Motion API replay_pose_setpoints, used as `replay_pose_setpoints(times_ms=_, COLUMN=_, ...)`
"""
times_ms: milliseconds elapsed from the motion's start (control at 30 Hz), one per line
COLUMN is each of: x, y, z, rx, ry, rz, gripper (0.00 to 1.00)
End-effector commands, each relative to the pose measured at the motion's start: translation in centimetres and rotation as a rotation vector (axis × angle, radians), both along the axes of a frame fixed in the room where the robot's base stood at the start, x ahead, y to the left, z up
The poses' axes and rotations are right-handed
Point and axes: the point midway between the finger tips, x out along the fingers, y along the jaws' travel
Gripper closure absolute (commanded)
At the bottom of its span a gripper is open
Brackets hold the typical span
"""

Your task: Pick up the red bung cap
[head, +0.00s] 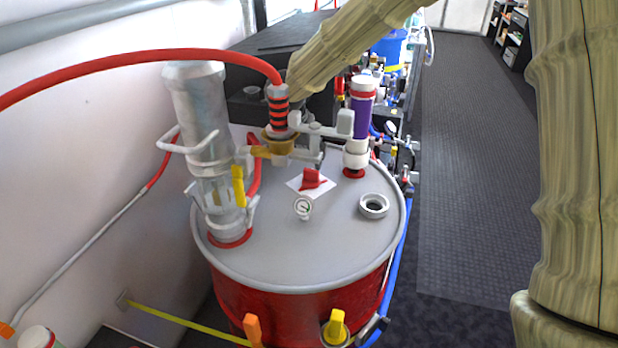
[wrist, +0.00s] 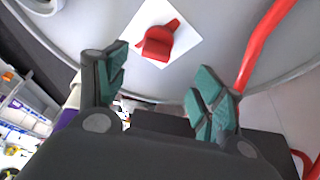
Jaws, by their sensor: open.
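The red bung cap (head: 312,179), with a raised grip, sits on a small white square sheet (head: 294,183) on the grey drum lid (head: 290,250). In the wrist view the cap (wrist: 157,43) lies at top centre, just beyond the gap between my fingertips. My gripper (wrist: 160,82) is open and empty, its teal-padded fingers apart from the cap. In the head view my tan arm reaches in from the upper right; my gripper cannot be clearly made out behind the hose fitting.
A clear-and-grey cylinder (head: 208,140), a banded hose fitting (head: 278,110) and a purple-banded tube (head: 361,120) rise from the lid. A gauge (head: 303,207) and an open bung ring (head: 374,206) stand near the cap. A red hose (wrist: 262,45) passes right of my fingers.

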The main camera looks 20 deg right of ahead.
Motion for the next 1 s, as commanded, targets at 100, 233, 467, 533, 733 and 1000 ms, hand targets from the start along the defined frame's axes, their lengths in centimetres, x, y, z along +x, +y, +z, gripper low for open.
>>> replay_pose_setpoints(times_ms=100, x=0.4, y=-0.6, z=-1.6, rx=0.0, ry=0.001, rz=-0.004, gripper=0.32)
replay_pose_setpoints(times_ms=233, x=0.9, y=-1.0, z=-2.9, rx=0.002, ry=0.001, rz=-0.004, gripper=0.32)
replay_pose_setpoints(times_ms=467, x=1.3, y=-1.2, z=-3.9, rx=0.002, ry=-0.001, rz=-0.002, gripper=0.32)
replay_pose_setpoints(times_ms=533, x=1.4, y=-1.4, z=-4.4, rx=0.001, ry=0.001, rz=-0.001, gripper=0.32)
replay_pose_setpoints(times_ms=733, x=2.1, y=-2.1, z=-6.6, rx=0.001, ry=0.0, rz=0.001, gripper=0.32)
replay_pose_setpoints(times_ms=1000, x=2.6, y=-2.5, z=-8.2, rx=0.003, ry=-0.001, rz=0.0, gripper=0.32)
